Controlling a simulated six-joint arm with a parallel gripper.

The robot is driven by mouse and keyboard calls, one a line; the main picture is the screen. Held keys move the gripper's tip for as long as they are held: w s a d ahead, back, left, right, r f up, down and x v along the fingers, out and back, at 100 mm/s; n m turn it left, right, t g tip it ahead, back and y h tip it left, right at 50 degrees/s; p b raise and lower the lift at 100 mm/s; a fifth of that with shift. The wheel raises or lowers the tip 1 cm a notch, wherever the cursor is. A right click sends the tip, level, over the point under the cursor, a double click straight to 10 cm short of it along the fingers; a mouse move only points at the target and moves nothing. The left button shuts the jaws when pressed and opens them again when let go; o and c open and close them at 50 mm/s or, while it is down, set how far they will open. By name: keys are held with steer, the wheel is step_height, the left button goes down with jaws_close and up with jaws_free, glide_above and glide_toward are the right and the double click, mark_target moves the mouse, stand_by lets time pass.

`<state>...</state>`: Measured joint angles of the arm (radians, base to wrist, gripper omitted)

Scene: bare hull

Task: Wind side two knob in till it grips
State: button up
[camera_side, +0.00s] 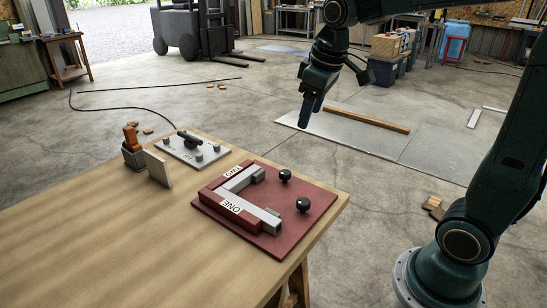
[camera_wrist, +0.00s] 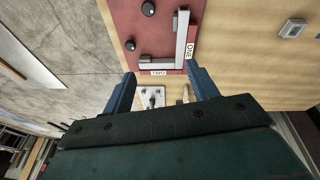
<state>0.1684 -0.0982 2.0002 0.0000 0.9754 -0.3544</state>
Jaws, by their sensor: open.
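A dark red board (camera_side: 315,190) lies on the wooden bench, bearing a corner of red strips and pale grey bars labelled ONE and TWO. Two black round knobs stand on it. The knob nearer the TWO label (camera_side: 285,175) is the farther one in the side view, and it also shows in the wrist view (camera_wrist: 130,45). The other knob (camera_side: 303,205) is nearer the ONE bar and shows at the wrist view's top (camera_wrist: 148,8).
A grey plate with a black handle (camera_side: 190,142), an upright pale slab (camera_side: 157,168) and an orange-topped tool in a holder (camera_side: 131,137) stand at the bench's back. A small grey box (camera_wrist: 292,27) shows in the wrist view.

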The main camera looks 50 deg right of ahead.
steer(key=w+d+f+n+g, duration=0.1)
steer(key=w+d+f+g, duration=0.1)
steer(key=w+d+f, duration=0.6)
steer(key=n+g, duration=0.1)
glide_above(285, 172)
step_height(285, 172, down, 8)
steer(key=r, duration=0.1)
steer(key=shift+f+y, duration=0.25)
steer(key=shift+y, duration=0.05)
step_height(285, 172, down, 14)
steer(key=shift+r, duration=0.1)
steer(key=shift+c, duration=0.5)
steer(key=c, duration=0.9)
